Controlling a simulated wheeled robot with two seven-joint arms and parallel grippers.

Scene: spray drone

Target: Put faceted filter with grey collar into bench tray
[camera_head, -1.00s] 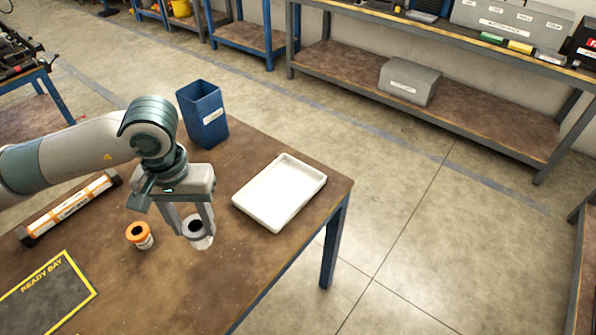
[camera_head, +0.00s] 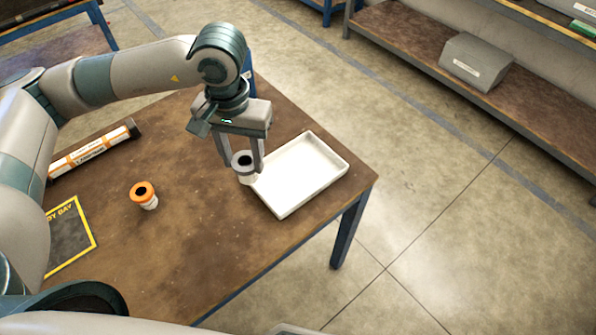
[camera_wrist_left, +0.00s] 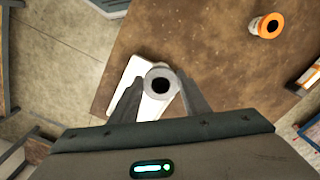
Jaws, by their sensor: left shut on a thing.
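The filter with the grey collar (camera_head: 243,161) is held in my left gripper (camera_head: 242,166), between its two fingers. In the left wrist view the filter (camera_wrist_left: 160,84) shows its grey ring and dark centre hole, with a fingertip on either side. The white bench tray (camera_head: 322,184) lies on the table near its right corner. The filter is above the table at the tray's left edge; its exact height is hard to tell. The tray (camera_wrist_left: 130,72) also shows partly behind the filter in the left wrist view. My right gripper is not in view.
An orange-collared filter (camera_head: 144,195) stands on the table to the left. A long orange and white box (camera_head: 95,150) and a dark mat with yellow edging (camera_head: 72,238) lie further left. A blue bin (camera_head: 248,82) is mostly hidden behind my left arm.

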